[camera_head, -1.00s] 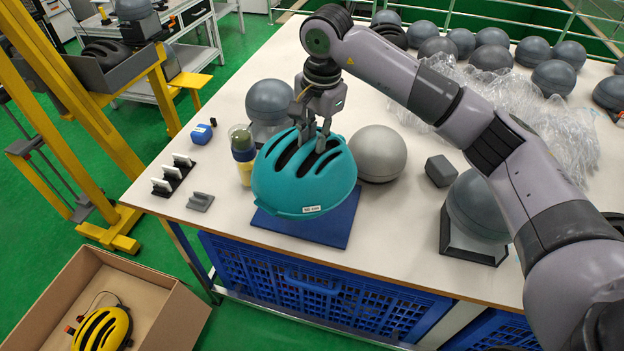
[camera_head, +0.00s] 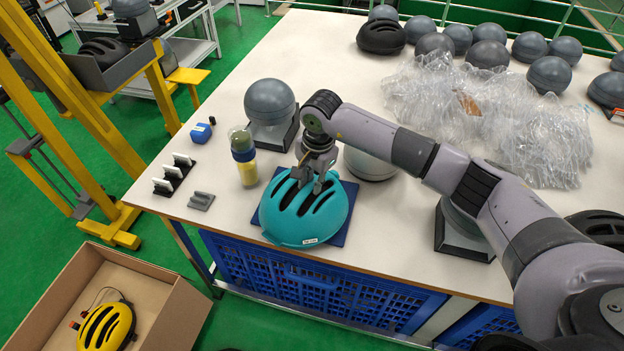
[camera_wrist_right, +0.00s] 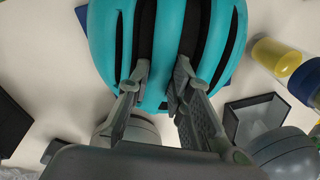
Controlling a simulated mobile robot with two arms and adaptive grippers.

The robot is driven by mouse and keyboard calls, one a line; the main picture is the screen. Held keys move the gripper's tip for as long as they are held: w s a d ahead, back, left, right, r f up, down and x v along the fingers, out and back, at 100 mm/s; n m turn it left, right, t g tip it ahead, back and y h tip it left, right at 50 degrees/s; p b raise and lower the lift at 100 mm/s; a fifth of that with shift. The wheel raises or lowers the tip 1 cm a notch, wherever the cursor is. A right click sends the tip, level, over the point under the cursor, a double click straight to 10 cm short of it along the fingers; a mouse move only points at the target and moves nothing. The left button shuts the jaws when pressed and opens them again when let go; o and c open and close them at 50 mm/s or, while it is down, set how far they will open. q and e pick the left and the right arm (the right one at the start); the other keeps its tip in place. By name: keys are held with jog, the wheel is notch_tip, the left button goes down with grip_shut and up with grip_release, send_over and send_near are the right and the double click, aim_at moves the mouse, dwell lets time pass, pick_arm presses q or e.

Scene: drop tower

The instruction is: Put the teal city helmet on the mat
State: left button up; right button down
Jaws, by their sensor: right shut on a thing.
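The teal city helmet (camera_head: 300,214) is over the blue mat (camera_head: 341,228) at the table's front edge, dome up with a small white label on its front. It covers most of the mat; whether its underside touches the mat is hidden. My right gripper (camera_head: 314,188) is shut on the helmet's top, its fingers in the vents. The right wrist view shows the two fingertips (camera_wrist_right: 158,84) gripping a teal rib of the helmet (camera_wrist_right: 103,35). My left gripper does not show.
A pale dome (camera_head: 370,165) is behind my arm. Plastic bags (camera_head: 480,110) cover the back right. A cardboard box (camera_head: 165,315) with a yellow helmet (camera_head: 105,327) stands on the floor.

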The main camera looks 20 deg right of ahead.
jog(key=c, duration=1.7)
grip_release()
jog(key=shift+o, duration=1.2)
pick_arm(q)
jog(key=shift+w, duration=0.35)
pick_arm(e)
jog(key=shift+r, duration=0.1)
pick_arm(q)
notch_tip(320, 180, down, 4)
jog(key=b, duration=0.3)
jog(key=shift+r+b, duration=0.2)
jog(key=shift+b, duration=0.1)
pick_arm(e)
jog(key=r, duration=0.8)
jog(key=s+r, duration=0.1)
jog(key=r, duration=0.2)
jog(key=shift+s+d+r, duration=0.1)
jog(key=shift+d+r, duration=0.2)
jog(key=shift+r, duration=0.1)
jog(key=shift+a+f, duration=0.1)
